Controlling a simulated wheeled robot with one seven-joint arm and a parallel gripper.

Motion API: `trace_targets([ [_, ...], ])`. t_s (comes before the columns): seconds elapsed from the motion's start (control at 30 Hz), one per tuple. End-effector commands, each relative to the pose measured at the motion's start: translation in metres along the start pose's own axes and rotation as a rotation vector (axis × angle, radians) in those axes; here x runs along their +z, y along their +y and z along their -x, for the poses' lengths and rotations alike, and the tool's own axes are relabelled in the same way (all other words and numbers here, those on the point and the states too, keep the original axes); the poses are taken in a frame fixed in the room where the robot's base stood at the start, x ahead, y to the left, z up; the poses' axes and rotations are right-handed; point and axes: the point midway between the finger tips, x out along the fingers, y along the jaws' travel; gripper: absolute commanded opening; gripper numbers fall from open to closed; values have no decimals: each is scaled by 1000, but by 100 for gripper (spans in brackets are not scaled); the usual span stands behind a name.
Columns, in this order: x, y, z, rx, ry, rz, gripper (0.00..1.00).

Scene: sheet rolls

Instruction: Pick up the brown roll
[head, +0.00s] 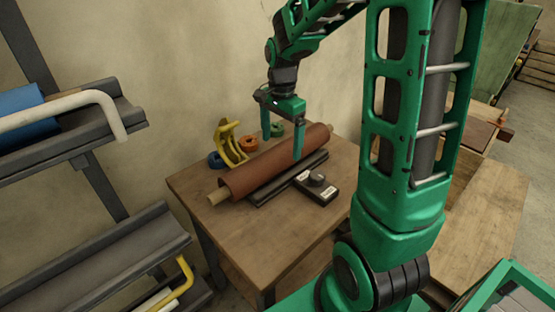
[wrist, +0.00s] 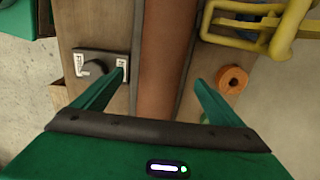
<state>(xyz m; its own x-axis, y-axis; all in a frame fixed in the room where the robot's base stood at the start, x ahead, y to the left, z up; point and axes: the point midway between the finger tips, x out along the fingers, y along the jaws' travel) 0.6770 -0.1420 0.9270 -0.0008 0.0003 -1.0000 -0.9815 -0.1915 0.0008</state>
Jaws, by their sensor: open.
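The brown roll (head: 270,163) lies on a wooden table (head: 330,222), with a pale core end showing at its left. In the wrist view the brown roll (wrist: 168,70) runs up the middle of the picture. My gripper (head: 282,145) is above the roll, pointing down, with its two green fingers spread to either side of it. In the wrist view my gripper (wrist: 153,80) is open, with the roll between the fingers and nothing held. I cannot tell how far the fingertips are from the roll or table.
A black bar (head: 290,178) lies along the roll's front side, and a black device with white labels (head: 317,187) sits before it. Behind the roll are a yellow tape dispenser (head: 230,143), an orange tape ring (head: 248,144) and blue and green rings. Grey racks (head: 95,260) stand at left.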

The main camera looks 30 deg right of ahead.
Motion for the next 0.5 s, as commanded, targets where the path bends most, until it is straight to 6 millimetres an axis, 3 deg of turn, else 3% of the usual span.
trace_targets([
  [0.5,2,-1,-53,1,0,0,91],
])
